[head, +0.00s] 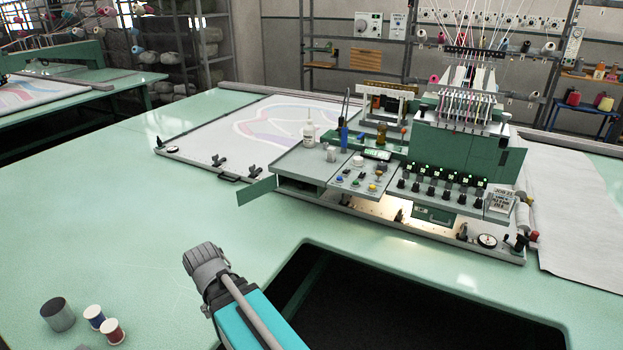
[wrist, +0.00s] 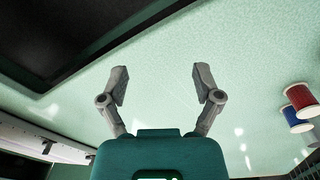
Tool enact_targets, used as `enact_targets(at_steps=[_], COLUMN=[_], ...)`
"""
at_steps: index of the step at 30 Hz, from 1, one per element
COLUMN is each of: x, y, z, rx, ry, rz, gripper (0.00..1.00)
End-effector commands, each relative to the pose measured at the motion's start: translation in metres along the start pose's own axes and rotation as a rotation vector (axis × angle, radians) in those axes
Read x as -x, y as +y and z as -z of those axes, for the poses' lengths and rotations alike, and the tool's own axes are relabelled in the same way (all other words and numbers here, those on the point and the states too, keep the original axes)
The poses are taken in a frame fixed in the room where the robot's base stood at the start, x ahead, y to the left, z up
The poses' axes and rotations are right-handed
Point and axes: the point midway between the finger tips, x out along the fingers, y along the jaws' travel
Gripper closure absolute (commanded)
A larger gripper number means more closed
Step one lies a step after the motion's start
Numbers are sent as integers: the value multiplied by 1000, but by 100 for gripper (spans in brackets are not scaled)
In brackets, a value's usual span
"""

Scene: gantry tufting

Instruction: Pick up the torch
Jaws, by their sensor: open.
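I cannot make out the torch for certain in either view. Small items stand on the grey shelf (head: 312,163) of the tufting machine in the head view: a white bottle (head: 309,134), a blue upright piece (head: 344,136), a short grey cylinder (head: 331,154) and an amber bottle (head: 381,136). My gripper (wrist: 161,84) is open and empty in the wrist view, with its two grey fingers spread over the pale green table (wrist: 160,60).
A dark cut-out (head: 400,300) opens in the table in front of the machine. The table left of the machine is mostly clear.

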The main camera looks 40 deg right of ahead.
Motion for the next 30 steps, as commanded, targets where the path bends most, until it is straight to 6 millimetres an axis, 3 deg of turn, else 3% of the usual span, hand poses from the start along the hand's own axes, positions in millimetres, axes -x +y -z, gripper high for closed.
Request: enact_targets(at_steps=[4,8,12,18,24,30], x=[-3,-2,7,30,54,66], y=[31,83,151,248,317,347], z=[45,94,151,219,262,278], rx=[-148,-337,-550,-791,-917,-958], ry=[80,196,367,644,870,975], rz=[-102,-225,-361,-511,-583,-602], gripper=[17,17,17,17,17,17])
